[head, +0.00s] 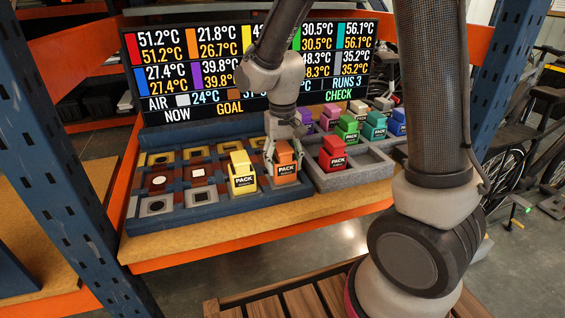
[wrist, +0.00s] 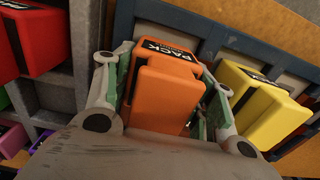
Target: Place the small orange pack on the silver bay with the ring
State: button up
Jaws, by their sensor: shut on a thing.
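The orange pack (head: 286,168), labelled PACK, is at the front right of the blue bay board (head: 215,207). My gripper (head: 284,150) is shut on it from above, and the wrist view shows the orange pack (wrist: 165,85) between both fingers. I cannot tell whether the pack touches the board. The silver bay with the ring (head: 156,206) is at the board's front left corner and is empty. A yellow pack (head: 242,175) stands just left of the orange pack; it also shows in the wrist view (wrist: 262,105).
A grey rack (head: 350,178) to the right holds several packs, including a red pack (head: 333,154) and a green pack (head: 347,128). A display screen (head: 230,70) stands behind the board. Blue shelf posts (head: 60,150) rise at the sides. Front bays left of the yellow pack are free.

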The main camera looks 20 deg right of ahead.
jog(key=shift+f, duration=0.2)
jog(key=shift+f, duration=0.15)
jog(key=o, duration=1.4)
jog(key=shift+c, duration=0.2)
notch_tip(320, 180, up, 12)
jog(key=shift+r, duration=0.2)
jog(key=s+d+r+t, duration=0.2)
jog(key=s+d, duration=0.5)
jog(key=s, duration=0.2)
jog(key=s+d+r+t, duration=0.2)
jog(key=s+d+r, duration=0.1)
jog(key=s+d, duration=0.5)
jog(key=shift+s+r, duration=0.25)
jog(key=shift+s, duration=0.8)
